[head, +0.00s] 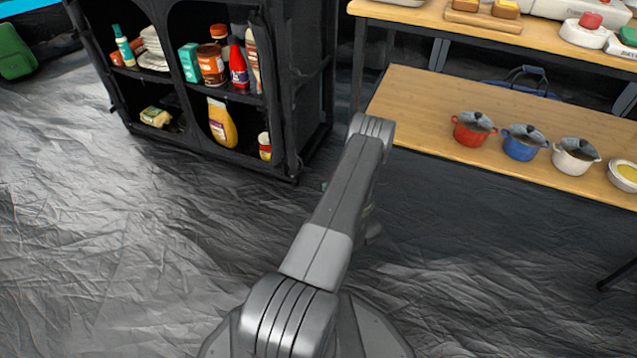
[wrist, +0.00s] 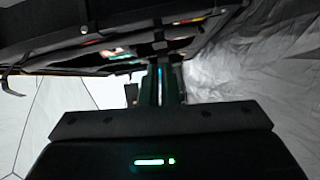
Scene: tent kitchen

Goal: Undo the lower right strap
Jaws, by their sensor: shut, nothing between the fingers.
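The black fabric storage shelf (head: 292,90) stands at the upper left of the head view, its open compartments holding food. I cannot make out the lower right strap for certain in the head view. In the wrist view the dark edge of what looks like the shelf (wrist: 75,35) crosses the top left. A thin dark strap with a loop (wrist: 10,82) hangs at the far left there; I cannot tell which strap it is. My gripper (wrist: 160,72) is shut and empty, its fingers pointing toward the dark edge. In the head view my own arm hides it.
A wooden table (head: 410,100) at the right holds a red pot (head: 472,130), a blue pot (head: 523,143) and a white pot (head: 574,158). The crinkled grey floor (head: 130,250) is clear at the left.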

